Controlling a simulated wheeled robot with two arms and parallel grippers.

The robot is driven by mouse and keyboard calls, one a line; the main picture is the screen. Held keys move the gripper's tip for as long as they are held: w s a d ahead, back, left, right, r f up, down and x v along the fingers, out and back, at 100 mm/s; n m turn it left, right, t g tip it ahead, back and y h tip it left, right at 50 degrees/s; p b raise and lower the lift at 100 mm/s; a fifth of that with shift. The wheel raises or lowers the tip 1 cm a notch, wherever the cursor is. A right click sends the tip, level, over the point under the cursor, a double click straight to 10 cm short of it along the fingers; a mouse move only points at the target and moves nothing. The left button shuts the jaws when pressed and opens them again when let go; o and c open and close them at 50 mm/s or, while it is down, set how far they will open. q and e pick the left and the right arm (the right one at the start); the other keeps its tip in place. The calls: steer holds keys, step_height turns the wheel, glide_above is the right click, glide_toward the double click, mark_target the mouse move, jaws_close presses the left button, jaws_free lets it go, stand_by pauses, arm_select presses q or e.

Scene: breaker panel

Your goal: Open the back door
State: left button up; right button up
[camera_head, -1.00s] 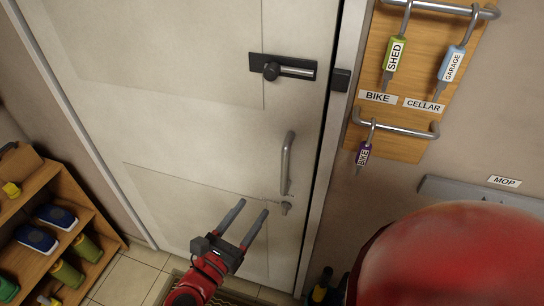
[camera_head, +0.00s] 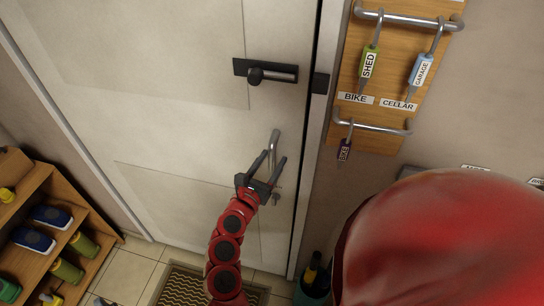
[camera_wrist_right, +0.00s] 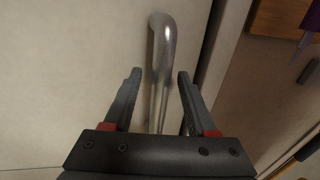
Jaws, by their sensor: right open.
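The back door (camera_head: 150,120) is pale and looks shut in its frame. Its upright metal pull handle (camera_head: 274,143) also shows in the right wrist view (camera_wrist_right: 161,50). A dark slide bolt (camera_head: 275,73) sits above the handle; its bar ends short of the keeper (camera_head: 320,83) on the frame. In the wrist view the handle stands between the open fingers (camera_wrist_right: 159,75), with a gap on both sides. My left gripper is out of view.
A wooden key board (camera_head: 375,80) with labelled keys hangs right of the door. A doormat (camera_head: 185,287) lies below the door. A large red part of mine fills the lower right.

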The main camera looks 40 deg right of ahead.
steer(key=shift+d, duration=0.25)
jaws_close()
stand_by(1.4)
